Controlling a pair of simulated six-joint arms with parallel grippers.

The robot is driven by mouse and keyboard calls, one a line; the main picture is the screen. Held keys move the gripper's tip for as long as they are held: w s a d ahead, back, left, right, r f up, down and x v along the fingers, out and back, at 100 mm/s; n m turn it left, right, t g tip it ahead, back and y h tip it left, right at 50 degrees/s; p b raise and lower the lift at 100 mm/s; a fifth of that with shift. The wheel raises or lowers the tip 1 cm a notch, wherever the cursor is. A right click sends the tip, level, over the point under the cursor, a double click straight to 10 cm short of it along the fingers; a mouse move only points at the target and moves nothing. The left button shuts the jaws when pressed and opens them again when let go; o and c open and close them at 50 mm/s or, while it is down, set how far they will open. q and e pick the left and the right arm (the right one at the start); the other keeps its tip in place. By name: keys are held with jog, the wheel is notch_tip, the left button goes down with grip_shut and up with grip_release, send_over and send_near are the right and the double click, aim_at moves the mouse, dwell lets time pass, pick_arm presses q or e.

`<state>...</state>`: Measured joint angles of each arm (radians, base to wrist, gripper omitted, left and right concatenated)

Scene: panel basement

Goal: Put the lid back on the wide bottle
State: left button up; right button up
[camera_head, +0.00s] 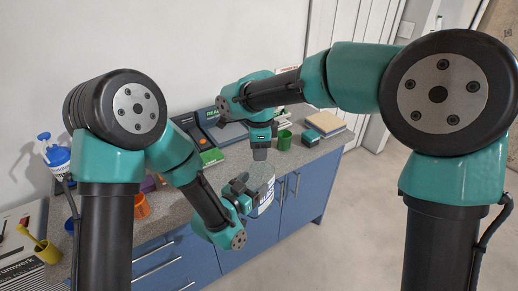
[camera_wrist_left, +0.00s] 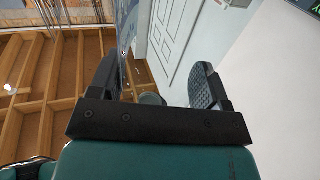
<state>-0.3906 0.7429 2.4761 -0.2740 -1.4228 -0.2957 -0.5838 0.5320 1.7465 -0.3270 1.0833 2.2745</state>
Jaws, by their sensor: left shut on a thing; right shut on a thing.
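The wide bottle (camera_head: 266,199) shows in the head view as a clear body with a white and blue label, near the front edge of the counter. My left gripper (camera_head: 243,189) is beside it on its left and shut on it, partly covering it. In the left wrist view the fingers of my left gripper (camera_wrist_left: 157,85) stand apart, with a clear surface (camera_wrist_left: 127,35) near the left finger.
A green cup (camera_head: 284,139) stands right of my right gripper, with a teal box (camera_head: 310,138) and stacked books (camera_head: 326,123) beyond. An orange cup (camera_head: 141,206), a spray bottle (camera_head: 55,154) and a yellow cup (camera_head: 47,252) are at left. Blue cabinets (camera_head: 305,190) drop below the counter.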

jog(key=m, duration=0.8)
jog(key=shift+w+d+m, duration=0.1)
jog(key=shift+m, duration=0.2)
jog(key=o, duration=0.9)
jog(key=shift+r, duration=0.15)
jog(key=shift+r, duration=2.15)
jog(key=shift+c, duration=0.6)
